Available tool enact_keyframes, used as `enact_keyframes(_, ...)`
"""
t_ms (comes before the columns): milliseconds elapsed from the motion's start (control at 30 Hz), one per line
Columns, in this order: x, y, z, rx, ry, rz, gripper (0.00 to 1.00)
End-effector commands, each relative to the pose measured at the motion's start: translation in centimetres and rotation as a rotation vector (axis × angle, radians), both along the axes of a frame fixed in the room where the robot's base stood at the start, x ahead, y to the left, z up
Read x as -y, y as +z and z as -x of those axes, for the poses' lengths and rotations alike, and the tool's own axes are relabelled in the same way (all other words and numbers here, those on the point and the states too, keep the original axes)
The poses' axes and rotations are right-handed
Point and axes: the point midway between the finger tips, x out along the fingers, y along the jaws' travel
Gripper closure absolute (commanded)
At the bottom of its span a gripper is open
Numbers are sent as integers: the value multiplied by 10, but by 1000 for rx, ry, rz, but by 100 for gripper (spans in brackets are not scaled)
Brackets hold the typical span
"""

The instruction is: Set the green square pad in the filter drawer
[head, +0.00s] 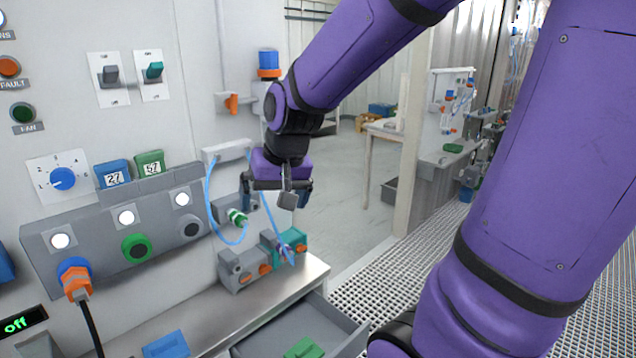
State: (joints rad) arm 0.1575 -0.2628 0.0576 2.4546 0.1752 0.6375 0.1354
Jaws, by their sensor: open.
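A green pad (303,348) lies inside the open grey drawer (345,327) below the steel counter. The bottom edge of the head view cuts off part of the pad and drawer, so I cannot tell whether the pad sits flat or how it is seated. My gripper (277,197) is open, with its fingers pointing down and apart. It is up by the wall panel, above the counter's right end, well above the drawer and apart from the pad. I see nothing held between its fingers.
A grey valve block (242,272) with orange and teal parts stands on the steel counter (205,318), below my gripper. Blue hoses (212,205) hang close to the gripper. A blue pad (167,344) lies on the counter at left. Grated floor (400,300) is clear to the right.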

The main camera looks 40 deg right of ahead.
Motion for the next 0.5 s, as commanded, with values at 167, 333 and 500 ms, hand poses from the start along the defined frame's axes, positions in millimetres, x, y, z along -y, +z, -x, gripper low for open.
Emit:
enact_keyframes(167,-11,38,45,58,120,64,0)
enact_keyframes(333,-16,63,88,103,221,126,0)
enact_keyframes(500,-17,75,121,134,289,169,0)
